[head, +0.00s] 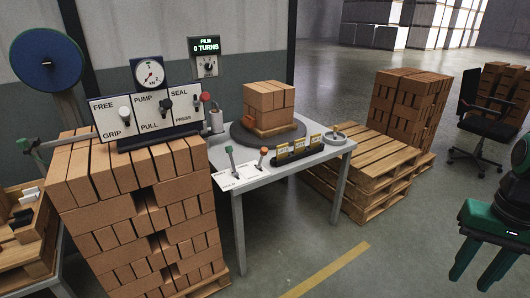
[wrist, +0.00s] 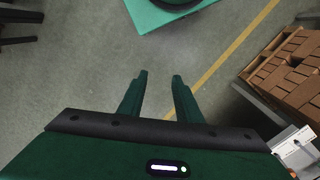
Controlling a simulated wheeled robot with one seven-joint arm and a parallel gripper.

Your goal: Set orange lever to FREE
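The orange lever (head: 263,152) stands on a white labelled card at the front edge of the grey table, with its knob up. The print on its card is too small to read, so I cannot tell its setting. A green-knobbed lever (head: 230,152) stands on a similar card just left of it. My gripper (head: 480,275) is at the far right of the head view, over bare floor and well away from the lever. In the wrist view its two green fingers (wrist: 160,78) are apart with nothing between them.
A panel (head: 146,108) marked FREE/GRIP, PUMP/PULL and SEAL/PRESS stands on the brick stack (head: 140,210) left of the table (head: 240,184). Bricks on a turntable (head: 240,138) stand behind the levers. Pallets (head: 360,160) lie right of the table. Floor in front is clear.

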